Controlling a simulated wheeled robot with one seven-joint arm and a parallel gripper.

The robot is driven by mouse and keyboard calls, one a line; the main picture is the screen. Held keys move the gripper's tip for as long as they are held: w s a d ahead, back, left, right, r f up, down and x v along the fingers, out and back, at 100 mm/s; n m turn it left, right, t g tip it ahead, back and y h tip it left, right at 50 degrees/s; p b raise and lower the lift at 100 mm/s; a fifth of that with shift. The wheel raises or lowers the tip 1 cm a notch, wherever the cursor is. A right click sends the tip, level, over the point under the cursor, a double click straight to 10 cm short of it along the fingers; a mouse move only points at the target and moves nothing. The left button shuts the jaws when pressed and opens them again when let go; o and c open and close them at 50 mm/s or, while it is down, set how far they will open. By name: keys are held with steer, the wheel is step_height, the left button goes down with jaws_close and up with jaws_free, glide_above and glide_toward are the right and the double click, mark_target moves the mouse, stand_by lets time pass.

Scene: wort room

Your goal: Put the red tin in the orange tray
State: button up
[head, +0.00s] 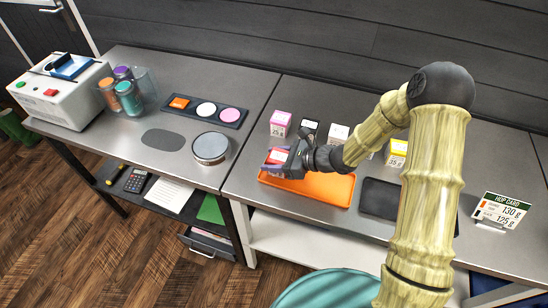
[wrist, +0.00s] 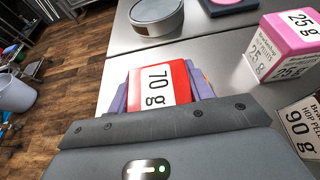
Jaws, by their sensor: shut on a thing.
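The red tin (head: 277,155) is gripped between the purple fingers of my gripper (head: 276,163). In the wrist view the tin (wrist: 161,83) shows a white "70 g" label, with the fingers (wrist: 160,92) along both sides. In the head view the tin and gripper are over the left end of the orange tray (head: 325,190), which lies on the right-hand bench. I cannot tell whether the tin touches the tray floor.
A pink 25 g box (head: 280,123) and a yellow box (head: 397,152) stand behind the tray. A dark tray (head: 380,198) lies right of it, near a hop card (head: 502,211). A round scale (head: 210,147) sits on the left bench.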

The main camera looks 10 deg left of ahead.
steer(key=shift+f, duration=0.15)
steer(key=o, duration=1)
steer(key=shift+o, duration=0.2)
steer(key=shift+r, duration=0.3)
steer(key=b+v, duration=0.1)
steer(key=v, duration=1.1)
steer(key=shift+f, duration=0.15)
